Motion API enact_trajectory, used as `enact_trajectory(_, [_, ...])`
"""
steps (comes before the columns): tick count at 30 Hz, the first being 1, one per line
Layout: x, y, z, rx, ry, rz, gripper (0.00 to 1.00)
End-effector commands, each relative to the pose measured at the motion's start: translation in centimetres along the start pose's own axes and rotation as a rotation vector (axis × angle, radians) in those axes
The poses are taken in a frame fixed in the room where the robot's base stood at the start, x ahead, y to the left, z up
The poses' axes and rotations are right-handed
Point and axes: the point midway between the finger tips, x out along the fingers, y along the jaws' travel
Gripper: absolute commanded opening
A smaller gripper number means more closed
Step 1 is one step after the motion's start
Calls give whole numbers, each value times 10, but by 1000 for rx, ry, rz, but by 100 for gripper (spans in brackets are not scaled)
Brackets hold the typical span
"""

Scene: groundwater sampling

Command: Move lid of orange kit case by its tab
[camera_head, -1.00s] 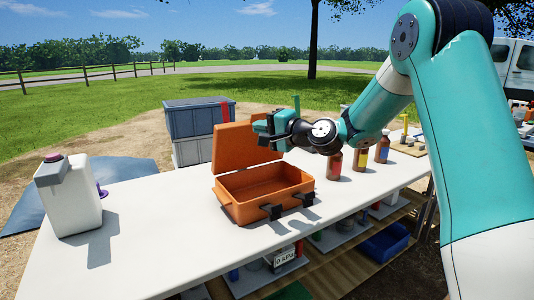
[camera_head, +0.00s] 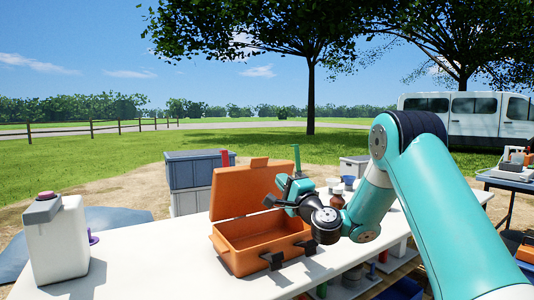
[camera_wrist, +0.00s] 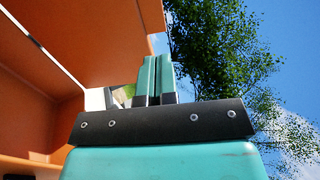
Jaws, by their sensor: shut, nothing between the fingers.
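The orange kit case (camera_head: 262,240) stands open on the white table. Its lid (camera_head: 236,192) is raised roughly upright at the back, with a tab (camera_head: 259,162) on its top edge. My gripper (camera_head: 279,184) is beside the lid's right edge, below the tab's height, and overlaps that edge in the head view. In the wrist view the gripper's teal fingers (camera_wrist: 155,76) are together and empty. The orange lid (camera_wrist: 95,35) fills the upper left there. I cannot tell whether the gripper touches the lid.
A white jug (camera_head: 56,240) stands on the left of the white table (camera_head: 150,262). Grey stacked crates (camera_head: 190,172) stand behind the table. A brown bottle (camera_head: 337,201) is right of the case, partly hidden by my arm. Table space between jug and case is clear.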

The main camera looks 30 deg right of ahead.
Motion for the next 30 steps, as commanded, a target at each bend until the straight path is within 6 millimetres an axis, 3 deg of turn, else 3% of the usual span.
enact_trajectory(1, [9,-7,0,1,-1,2,0])
enact_trajectory(21, [82,-4,1,-2,-2,0,0])
enact_trajectory(30, [92,1,0,-1,0,0,0])
